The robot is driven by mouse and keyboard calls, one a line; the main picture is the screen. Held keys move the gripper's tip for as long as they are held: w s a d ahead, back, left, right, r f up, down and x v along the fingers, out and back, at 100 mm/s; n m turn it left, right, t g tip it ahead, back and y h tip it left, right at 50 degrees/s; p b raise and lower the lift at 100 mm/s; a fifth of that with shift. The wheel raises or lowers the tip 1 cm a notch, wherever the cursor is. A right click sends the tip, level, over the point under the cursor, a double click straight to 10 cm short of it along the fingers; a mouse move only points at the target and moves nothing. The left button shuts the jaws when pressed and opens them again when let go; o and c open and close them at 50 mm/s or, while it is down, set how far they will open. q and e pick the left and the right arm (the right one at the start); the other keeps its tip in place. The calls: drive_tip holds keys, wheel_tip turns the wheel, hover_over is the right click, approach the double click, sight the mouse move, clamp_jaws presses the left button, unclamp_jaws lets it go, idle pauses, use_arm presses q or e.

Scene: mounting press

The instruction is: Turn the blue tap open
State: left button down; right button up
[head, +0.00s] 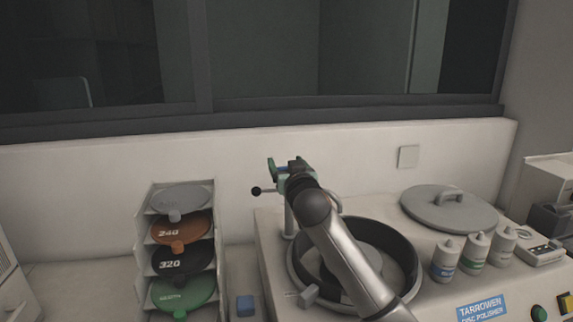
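My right arm reaches in from the lower right, across the polisher's round bowl. Its gripper (284,169) is at the back left of the bowl, at the top of an upright metal post (290,220). Green finger parts show at the gripper's far end. A small blue-grey piece (282,168) shows between them and may be part of the blue tap. My gripper and wrist hide most of the tap, so its turn position cannot be told. I cannot tell whether the fingers touch it. A lever with a black ball (256,191) sticks out to the left. My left gripper is not in view.
The disc polisher (440,298) carries the black-rimmed bowl (408,250), a grey lid (449,208) and several white bottles (474,252). A rack (143,245) of coloured discs stands left. A blue block (245,305) sits between rack and polisher. A wall and window are behind.

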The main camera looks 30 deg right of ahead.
drive_tip(key=c, duration=0.8)
drive_tip(key=shift+n+y, duration=0.3)
drive_tip(key=shift+y, duration=0.1)
drive_tip(key=shift+a+n+y, duration=0.2)
drive_tip(key=shift+n+y, duration=0.45)
drive_tip(key=shift+y, duration=0.4)
drive_tip(key=shift+a+n+y, duration=0.2)
drive_tip(key=shift+n+y, duration=0.5)
drive_tip(key=shift+y, duration=0.4)
drive_tip(key=shift+a+n+y, duration=0.2)
drive_tip(key=shift+n+y, duration=0.45)
drive_tip(key=shift+y, duration=0.4)
drive_tip(key=o, duration=1.3)
